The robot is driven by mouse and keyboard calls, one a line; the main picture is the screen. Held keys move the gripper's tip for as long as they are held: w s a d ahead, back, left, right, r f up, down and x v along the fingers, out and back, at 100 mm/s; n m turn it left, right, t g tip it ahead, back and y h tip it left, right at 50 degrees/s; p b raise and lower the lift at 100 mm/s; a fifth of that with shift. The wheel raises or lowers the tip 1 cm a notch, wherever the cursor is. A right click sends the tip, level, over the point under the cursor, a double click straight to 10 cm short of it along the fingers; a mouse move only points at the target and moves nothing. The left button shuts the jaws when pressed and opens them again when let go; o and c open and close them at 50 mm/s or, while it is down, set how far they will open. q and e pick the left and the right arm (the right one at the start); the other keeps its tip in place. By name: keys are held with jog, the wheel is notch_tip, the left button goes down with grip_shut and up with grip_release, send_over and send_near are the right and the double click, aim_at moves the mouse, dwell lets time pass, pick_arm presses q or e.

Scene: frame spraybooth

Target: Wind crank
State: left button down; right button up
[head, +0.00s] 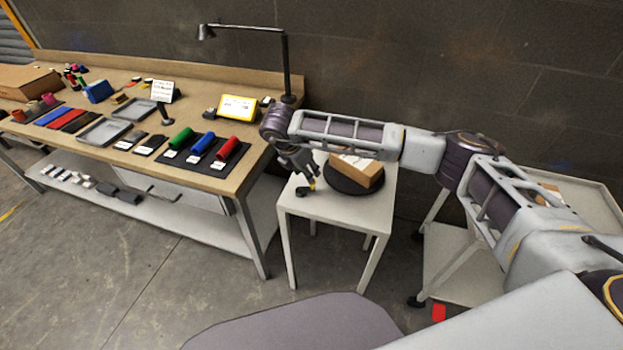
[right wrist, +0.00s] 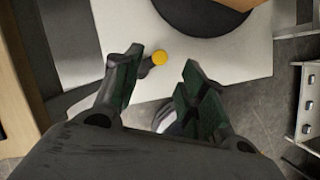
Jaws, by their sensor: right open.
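The crank shows in the right wrist view as a round yellow knob (right wrist: 159,58) on a short dark arm, at the edge of a white table. In the head view a small yellow spot of the crank (head: 312,184) shows beside my right gripper (head: 306,178). My right gripper is open, pointing down over the small table's left side. In the right wrist view its fingers (right wrist: 160,78) lie on either side of the knob, with the left finger close to the crank's arm. I cannot tell whether it touches. My left gripper is not in view.
A black turntable (head: 340,177) on the small white table (head: 340,212) carries a cardboard box (head: 357,168). A long workbench (head: 232,182) with colored rollers (head: 203,146), trays and a lamp (head: 286,60) stands to the left. Another light table (head: 590,200) stands at right.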

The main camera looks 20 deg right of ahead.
send_over(310, 191)
notch_tip(310, 191, down, 4)
jog(key=shift+f, duration=0.1)
jog(key=shift+x, duration=1)
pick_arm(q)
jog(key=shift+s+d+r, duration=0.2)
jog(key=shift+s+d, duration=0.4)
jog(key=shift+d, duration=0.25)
pick_arm(e)
jog(key=shift+c, duration=0.9)
jog(key=c, duration=0.5)
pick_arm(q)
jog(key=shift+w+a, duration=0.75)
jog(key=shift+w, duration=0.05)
pick_arm(e)
grip_shut()
